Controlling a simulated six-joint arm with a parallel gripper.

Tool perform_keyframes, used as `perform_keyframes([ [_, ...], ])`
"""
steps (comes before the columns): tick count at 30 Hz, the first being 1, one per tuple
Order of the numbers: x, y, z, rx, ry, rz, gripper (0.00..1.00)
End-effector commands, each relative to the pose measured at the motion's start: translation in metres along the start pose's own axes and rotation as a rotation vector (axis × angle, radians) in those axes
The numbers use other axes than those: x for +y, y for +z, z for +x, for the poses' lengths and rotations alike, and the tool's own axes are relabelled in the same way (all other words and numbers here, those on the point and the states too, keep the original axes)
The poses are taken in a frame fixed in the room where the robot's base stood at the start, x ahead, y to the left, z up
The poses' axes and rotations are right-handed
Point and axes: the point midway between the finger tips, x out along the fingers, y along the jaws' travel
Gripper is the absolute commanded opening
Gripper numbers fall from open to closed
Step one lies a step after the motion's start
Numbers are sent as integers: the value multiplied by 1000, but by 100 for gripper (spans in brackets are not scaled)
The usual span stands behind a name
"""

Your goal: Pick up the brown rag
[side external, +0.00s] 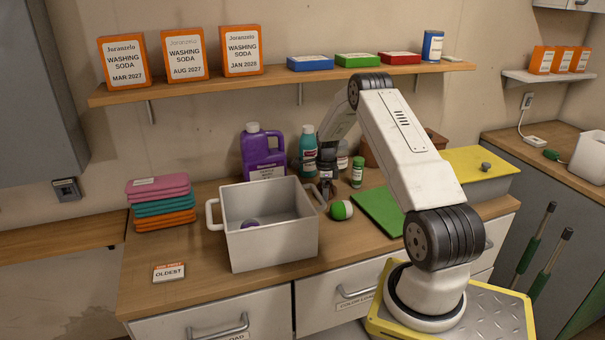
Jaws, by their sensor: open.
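No brown rag can be made out for certain. A stack of folded cloths (161,205) in pink, teal and orange lies at the left of the counter, with no brown one showing in it. A brown object (369,153) stands at the back of the counter, mostly hidden behind my arm; I cannot tell what it is. My gripper (325,193) is open and points down just by the right rim of the grey bin (272,245), near the bottles. Its fingertips are small and dark here, and nothing shows held between them.
A purple jug (263,155), a teal bottle (307,153) and a green-capped jar (357,172) stand behind the bin. A green-and-white item (341,210) lies right of it. The shelf (275,82) with soda boxes hangs above. The counter front left holds an "OLDEST" card (168,273).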

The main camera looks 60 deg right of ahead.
Motion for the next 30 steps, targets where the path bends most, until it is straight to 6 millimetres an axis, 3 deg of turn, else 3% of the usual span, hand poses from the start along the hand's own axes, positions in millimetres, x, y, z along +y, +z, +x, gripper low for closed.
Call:
perform_keyframes([
  [1,0,0,0,0,0,0,100],
  [2,0,0,0,0,0,0,94],
  [6,0,0,0,0,0,0,49],
  [8,0,0,0,0,0,0,34],
  [20,0,0,-5,0,-1,0,34],
  [30,3,-1,-36,0,0,0,34],
])
